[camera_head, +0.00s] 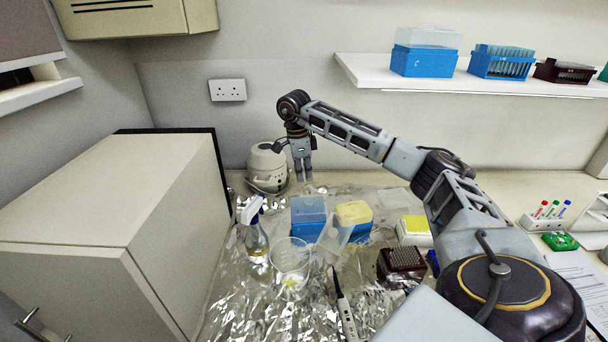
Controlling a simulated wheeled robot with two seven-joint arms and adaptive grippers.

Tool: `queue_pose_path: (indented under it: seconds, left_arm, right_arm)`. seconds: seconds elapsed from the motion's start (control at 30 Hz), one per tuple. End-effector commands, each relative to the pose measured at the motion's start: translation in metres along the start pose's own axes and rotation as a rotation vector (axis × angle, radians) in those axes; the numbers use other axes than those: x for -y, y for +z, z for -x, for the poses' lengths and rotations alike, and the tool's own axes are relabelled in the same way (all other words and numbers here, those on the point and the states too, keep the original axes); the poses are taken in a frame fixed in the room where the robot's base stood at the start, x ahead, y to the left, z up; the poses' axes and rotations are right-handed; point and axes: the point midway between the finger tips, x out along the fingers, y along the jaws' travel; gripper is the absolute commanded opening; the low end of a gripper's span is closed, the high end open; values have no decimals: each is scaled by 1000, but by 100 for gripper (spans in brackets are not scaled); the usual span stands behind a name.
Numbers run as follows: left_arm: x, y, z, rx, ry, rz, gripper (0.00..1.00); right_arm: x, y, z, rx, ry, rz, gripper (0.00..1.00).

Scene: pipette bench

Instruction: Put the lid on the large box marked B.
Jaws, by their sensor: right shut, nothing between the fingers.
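My right gripper (302,178) points down at the back of the bench, just right of a round cream-coloured device. It is shut and empty, apart from the boxes. A blue box (308,230) stands on the foil in front of it, with a yellow-topped box (354,213) at its right. A clear, tilted piece (335,238), perhaps a lid, is in front of these two. A white box with a yellow top (413,229) and a dark red tip rack (403,262) are further right. I cannot read a letter B on any box. My left gripper is out of view.
A spray bottle (254,232), a clear beaker (290,262) and a pipette (345,308) stand or lie on the crumpled foil. The cream device (267,167) is close to my right gripper. A large cabinet (120,215) bounds the left. A shelf (480,90) holds several boxes.

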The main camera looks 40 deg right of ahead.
Motion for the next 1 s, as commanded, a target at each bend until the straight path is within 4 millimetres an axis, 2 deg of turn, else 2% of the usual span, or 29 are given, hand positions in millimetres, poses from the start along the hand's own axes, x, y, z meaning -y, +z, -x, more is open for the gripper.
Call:
queue_pose_path:
  seconds: [0.4, 0.57, 0.7, 0.87, 1.0]
  left_arm:
    - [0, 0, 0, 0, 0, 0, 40]
    - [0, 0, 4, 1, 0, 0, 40]
    - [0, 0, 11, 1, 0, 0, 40]
    - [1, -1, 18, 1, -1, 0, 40]
    - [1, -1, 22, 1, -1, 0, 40]
  right_arm:
    - [0, 0, 1, 1, -1, 0, 0]
    - [3, -3, 11, 5, -11, -6, 0]
    - [7, -21, 21, -15, -21, -30, 0]
    - [5, -44, 14, -73, -5, -45, 0]
    - [-1, -56, -2, -93, 20, -36, 0]
